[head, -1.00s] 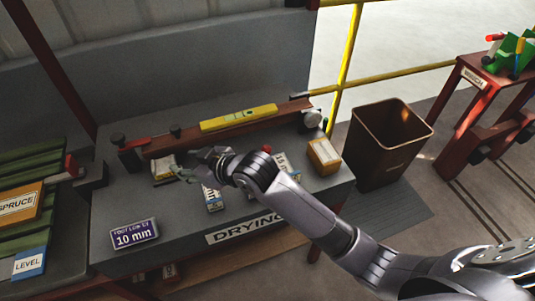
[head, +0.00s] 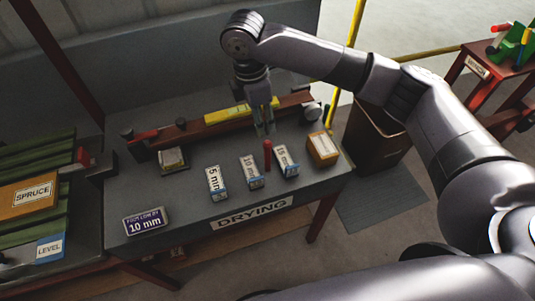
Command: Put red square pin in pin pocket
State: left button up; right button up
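A small upright red pin (head: 267,153) stands on the grey drying table, between the labelled blocks; its square shape is too small to make out. My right gripper (head: 264,131) points down just above and slightly left of the pin's top. Its two fingers look apart with nothing between them, and the pin appears to stand below them. I cannot pick out a pin pocket for sure. My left gripper is not in view.
The drying table (head: 190,232) carries a 5 mm block (head: 215,183), two similar blocks, an orange box (head: 322,148), a 10 mm sign (head: 145,221) and a red-brown beam with a yellow level (head: 225,115). A brown bin (head: 372,140) stands to the right.

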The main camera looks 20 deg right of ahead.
aim_at(269, 151)
jog(key=f, duration=0.5)
jog(key=d+f+p, duration=0.1)
jog(key=f, duration=0.2)
jog(key=shift+f, duration=0.25)
jog(key=f, duration=0.1)
jog(key=f+p, duration=0.1)
jog(key=f, duration=0.1)
jog(key=d+f+p, duration=0.1)
jog(key=shift+s+f, duration=0.25)
jog(key=shift+f, duration=0.4)
jog(key=shift+a, duration=0.1)
jog(key=shift+c, duration=0.3)
grip_shut()
